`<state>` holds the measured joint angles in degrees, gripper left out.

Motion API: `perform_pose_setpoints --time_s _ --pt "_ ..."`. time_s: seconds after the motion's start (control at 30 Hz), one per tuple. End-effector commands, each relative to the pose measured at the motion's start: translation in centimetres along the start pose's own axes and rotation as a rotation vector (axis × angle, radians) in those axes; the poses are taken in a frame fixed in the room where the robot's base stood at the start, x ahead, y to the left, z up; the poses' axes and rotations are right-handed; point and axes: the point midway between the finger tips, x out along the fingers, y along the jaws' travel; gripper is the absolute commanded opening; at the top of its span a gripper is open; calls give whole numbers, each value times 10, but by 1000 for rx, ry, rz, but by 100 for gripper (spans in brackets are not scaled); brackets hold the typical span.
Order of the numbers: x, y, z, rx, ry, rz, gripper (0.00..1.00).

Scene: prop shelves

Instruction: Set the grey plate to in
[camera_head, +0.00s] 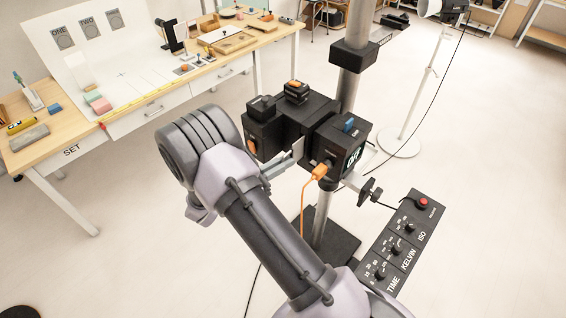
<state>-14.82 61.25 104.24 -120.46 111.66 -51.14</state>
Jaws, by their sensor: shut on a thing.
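A black camera rig (300,122) is clamped on a grey post in the middle of the head view. A pale grey plate (298,149) shows at the rig's left side, next to the front box (340,140). My gripper (280,164) reaches in from the left and is shut at this plate. The contact is small and partly hidden by my own wrist. A small lit display with pale lettering (355,157) is on the front box; its word is too small to read surely.
An orange plug (320,171) with a hanging cable is at the front box, close to my gripper. A black panel with dials and a red button (423,202) stands at the lower right. A workbench (150,112) is at the left. Open floor lies around.

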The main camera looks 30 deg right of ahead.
Motion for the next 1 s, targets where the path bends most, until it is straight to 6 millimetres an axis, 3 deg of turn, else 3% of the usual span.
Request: perform_pose_setpoints --time_s 0.33,0.57,0.7,1.0 --pt "36 7 0 2 -1 -2 0" --pt "36 8 0 1 0 1 0" --pt "36 8 0 1 0 0 30" --pt "36 8 0 0 0 0 31"
